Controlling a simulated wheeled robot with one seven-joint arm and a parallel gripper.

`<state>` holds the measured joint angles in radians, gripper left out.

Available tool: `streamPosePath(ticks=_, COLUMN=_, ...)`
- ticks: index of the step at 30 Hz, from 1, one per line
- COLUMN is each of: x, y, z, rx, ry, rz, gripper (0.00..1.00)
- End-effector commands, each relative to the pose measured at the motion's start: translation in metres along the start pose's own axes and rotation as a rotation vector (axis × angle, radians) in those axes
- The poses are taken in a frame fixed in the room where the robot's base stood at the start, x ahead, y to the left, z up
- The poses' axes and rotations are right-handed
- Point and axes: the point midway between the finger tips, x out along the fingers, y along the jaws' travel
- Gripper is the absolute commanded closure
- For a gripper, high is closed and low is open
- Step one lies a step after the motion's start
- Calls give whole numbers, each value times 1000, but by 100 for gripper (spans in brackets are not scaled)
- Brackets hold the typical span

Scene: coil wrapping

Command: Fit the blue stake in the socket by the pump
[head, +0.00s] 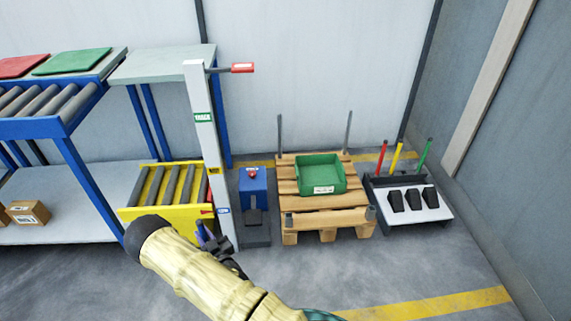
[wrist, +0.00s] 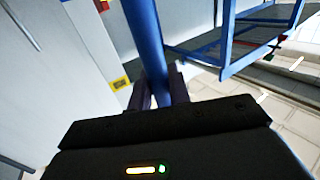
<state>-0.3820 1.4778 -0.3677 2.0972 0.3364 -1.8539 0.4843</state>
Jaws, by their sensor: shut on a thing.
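My gripper (head: 213,240) is low in front of the yellow roller unit in the head view. In the wrist view its two dark fingers (wrist: 158,92) are shut on the blue stake (wrist: 146,38), which runs up and away between them. In the head view the stake shows only as a small blue bit beside the jaws, its ends not clear. A blue box with a red top knob (head: 253,184), seemingly the pump, stands right of my gripper. A grey stub (head: 289,220), perhaps the socket, is at the pallet's front left corner. The stake is apart from it.
A wooden pallet (head: 329,213) bears a green bin (head: 320,175) and has upright posts at its back corners. A rack (head: 410,207) with red, yellow and green stakes stands right. A white post (head: 205,130) rises just behind my gripper. The front floor is clear.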

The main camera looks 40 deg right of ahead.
Motion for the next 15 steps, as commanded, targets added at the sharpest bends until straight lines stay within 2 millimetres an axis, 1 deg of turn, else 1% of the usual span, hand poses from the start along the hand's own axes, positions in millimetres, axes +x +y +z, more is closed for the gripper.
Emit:
streamPosePath(ticks=7, x=0, y=-1, z=0, rx=0, ry=1, rz=-1, gripper=100)
streamPosePath(ticks=10, x=3, y=4, z=0, rx=-1, ry=3, rz=11, gripper=100)
streamPosePath(ticks=13, x=12, y=20, z=0, rx=-4, ry=8, rz=51, gripper=100)
streamPosePath(ticks=15, x=21, y=40, z=-1, rx=-9, ry=12, rz=99, gripper=100)
